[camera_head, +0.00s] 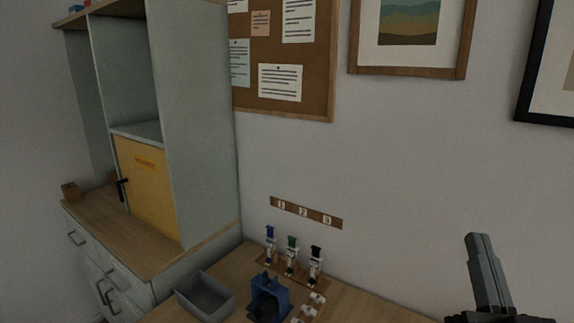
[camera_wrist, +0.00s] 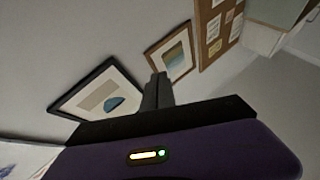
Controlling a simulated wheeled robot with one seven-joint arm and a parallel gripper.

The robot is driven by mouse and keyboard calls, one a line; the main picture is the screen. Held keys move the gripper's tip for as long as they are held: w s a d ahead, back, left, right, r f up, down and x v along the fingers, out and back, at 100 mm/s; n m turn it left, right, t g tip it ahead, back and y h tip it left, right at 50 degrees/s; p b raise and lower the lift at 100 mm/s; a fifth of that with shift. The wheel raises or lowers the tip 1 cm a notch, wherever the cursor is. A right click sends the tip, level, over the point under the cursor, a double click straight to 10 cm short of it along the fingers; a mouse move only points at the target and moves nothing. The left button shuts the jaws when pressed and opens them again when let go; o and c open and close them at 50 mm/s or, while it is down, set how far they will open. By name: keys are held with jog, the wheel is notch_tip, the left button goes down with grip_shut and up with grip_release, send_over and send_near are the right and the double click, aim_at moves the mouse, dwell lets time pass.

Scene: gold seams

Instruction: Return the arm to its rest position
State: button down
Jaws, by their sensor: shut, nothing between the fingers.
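My gripper (camera_head: 480,240) is at the lower right of the head view, raised in front of the bare wall with its fingers pointing up. The fingers are together and nothing is between them. In the wrist view my gripper (camera_wrist: 161,76) also shows shut, in front of the wall and two framed pictures. It is to the right of the table things and touches none of them. Most of my arm is outside the head view.
A wooden table (camera_head: 355,305) holds a grey bin (camera_head: 205,297), a blue holder (camera_head: 268,298) and a rack with blue, green and black-topped items below a numbered strip (camera_head: 305,212). A cabinet with a yellow door (camera_head: 146,190) stands left. A corkboard (camera_head: 285,105) and framed pictures hang behind.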

jog(key=s+a+f+n+g+y, duration=0.1)
jog(key=s+a+f+g+y, duration=0.1)
jog(key=s+f, duration=1.1)
jog(key=s+a+f+n+g+y, duration=0.2)
jog(key=s+a+f+g, duration=0.2)
jog(key=s+f, duration=1)
jog(key=s+g, duration=0.2)
jog(key=s, duration=0.2)
jog(key=shift+s+f+n+g, duration=0.25)
jog(key=shift+s+n+g, duration=0.05)
jog(key=shift+g, duration=0.1)
